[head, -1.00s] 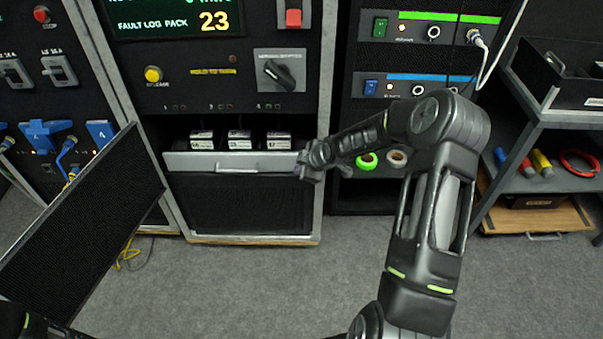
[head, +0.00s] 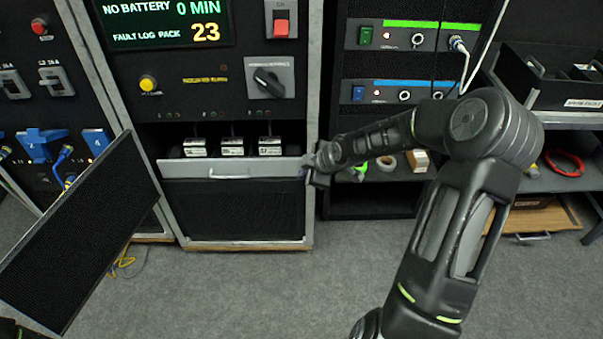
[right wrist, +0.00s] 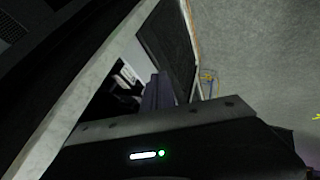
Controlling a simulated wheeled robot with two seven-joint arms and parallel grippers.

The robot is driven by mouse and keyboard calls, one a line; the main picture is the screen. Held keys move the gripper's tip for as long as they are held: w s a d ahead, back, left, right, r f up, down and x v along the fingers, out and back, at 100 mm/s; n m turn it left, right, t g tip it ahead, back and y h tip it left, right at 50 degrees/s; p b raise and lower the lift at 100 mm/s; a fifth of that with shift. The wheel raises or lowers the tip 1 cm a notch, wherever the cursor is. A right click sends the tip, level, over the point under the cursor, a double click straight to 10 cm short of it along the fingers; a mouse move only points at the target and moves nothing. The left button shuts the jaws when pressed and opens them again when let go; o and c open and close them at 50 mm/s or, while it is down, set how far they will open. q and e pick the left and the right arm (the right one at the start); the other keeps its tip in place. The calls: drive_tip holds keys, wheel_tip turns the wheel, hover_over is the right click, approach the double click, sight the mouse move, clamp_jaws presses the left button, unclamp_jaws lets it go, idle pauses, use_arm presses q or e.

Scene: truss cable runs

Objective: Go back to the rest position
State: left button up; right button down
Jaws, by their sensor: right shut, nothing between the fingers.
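My right gripper (head: 318,168) is at the right end of an open drawer (head: 190,170) in the middle cabinet. It looks shut and holds nothing. Its forearm runs left from my raised elbow at the right of the head view. In the right wrist view the dark fingers (right wrist: 158,90) point towards the drawer and a dark panel beyond it. I cannot tell whether the gripper touches the cabinet frame. My left gripper is not in view.
Several battery packs (head: 232,147) stand in the drawer. A shelf (head: 560,180) with a black bin (head: 545,90) is at the right. The grey floor (head: 250,290) in front is clear.

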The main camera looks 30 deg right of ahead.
idle(0.5)
drive_tip(key=s+a+f+m+g+y+p, duration=0.1)
drive_tip(key=s+a+f+m, duration=0.3)
drive_tip(key=a+m, duration=0.15)
drive_tip(key=s+a+f+m+y+p, duration=0.1)
drive_tip(key=s+a+f+m, duration=0.25)
drive_tip(key=a, duration=0.35)
drive_tip(key=s+a+f+m+g+y+p, duration=0.1)
drive_tip(key=s+a+f+m, duration=0.25)
drive_tip(key=a+m, duration=0.2)
drive_tip(key=s+a+f+n+g+p, duration=0.2)
drive_tip(key=s+a+g+p, duration=0.1)
drive_tip(key=s+a, duration=1)
drive_tip(key=s+g, duration=0.1)
drive_tip(key=s, duration=0.2)
drive_tip(key=shift+s+a+f+g, duration=0.25)
drive_tip(key=shift+a+f+g, duration=0.05)
drive_tip(key=shift+a+f, duration=0.1)
drive_tip(key=shift+w, duration=0.1)
